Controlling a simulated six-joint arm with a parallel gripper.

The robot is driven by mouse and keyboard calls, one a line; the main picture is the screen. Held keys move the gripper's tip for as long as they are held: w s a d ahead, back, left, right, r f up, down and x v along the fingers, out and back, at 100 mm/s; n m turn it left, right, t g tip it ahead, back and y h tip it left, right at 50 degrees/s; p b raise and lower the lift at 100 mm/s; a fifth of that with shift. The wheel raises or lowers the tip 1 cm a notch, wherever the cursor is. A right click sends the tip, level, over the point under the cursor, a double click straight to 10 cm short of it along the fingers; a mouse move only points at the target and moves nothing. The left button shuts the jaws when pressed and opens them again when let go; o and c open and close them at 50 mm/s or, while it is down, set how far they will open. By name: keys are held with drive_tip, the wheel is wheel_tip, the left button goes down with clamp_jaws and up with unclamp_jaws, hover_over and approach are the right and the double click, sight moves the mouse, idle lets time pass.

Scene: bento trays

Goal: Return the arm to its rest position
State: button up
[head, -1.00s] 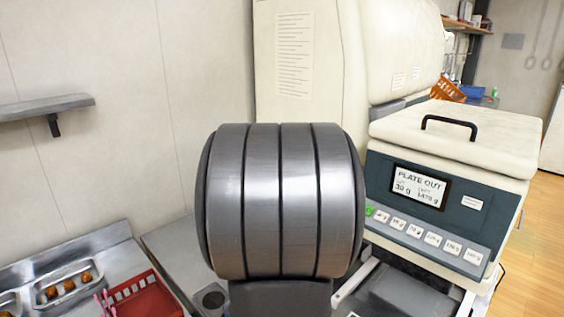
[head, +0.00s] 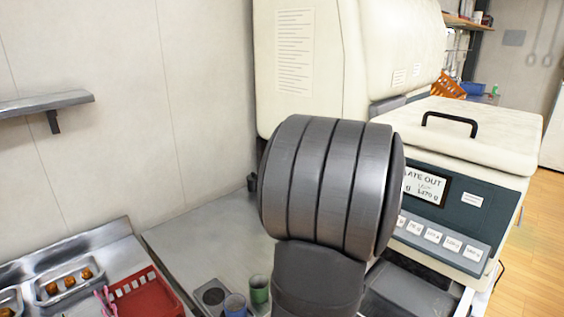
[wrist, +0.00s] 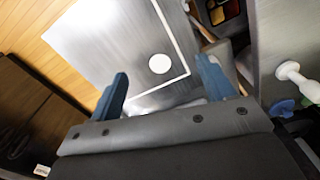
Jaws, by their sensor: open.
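My gripper (wrist: 162,90) shows in the wrist view with its two blue fingers spread wide apart. Nothing is held between them. Beyond the fingers is a grey metal surface with a white line and a white round spot (wrist: 160,64). In the head view my arm's large grey ribbed joint fills the middle, in front of the cream machine (head: 300,60). The gripper itself does not show in the head view.
A machine with a display (head: 428,186) stands at the right. A red basket (head: 145,295) and a metal tray with brown food pieces (head: 50,297) are at lower left. A wall shelf (head: 45,103) is at left.

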drive_tip(key=s+d+f+m, duration=0.1)
drive_tip(key=s+d+m, duration=0.2)
drive_tip(key=d, duration=0.4)
drive_tip(key=s+d+f+m, duration=0.2)
drive_tip(key=s+d+m, duration=0.2)
drive_tip(key=d+m, duration=0.2)
drive_tip(key=shift+s+d+f, duration=0.25)
drive_tip(key=shift+d+f, duration=0.05)
drive_tip(key=shift+d, duration=0.05)
drive_tip(key=shift+a, duration=0.1)
drive_tip(key=w+a+r+n, duration=0.2)
drive_tip(key=w+a+n, duration=0.2)
drive_tip(key=a, duration=0.3)
drive_tip(key=w+a+r+n, duration=0.2)
drive_tip(key=w+a+n, duration=0.2)
drive_tip(key=a+n, duration=0.2)
drive_tip(key=shift+a, duration=1.1)
drive_tip(key=shift+d, duration=0.15)
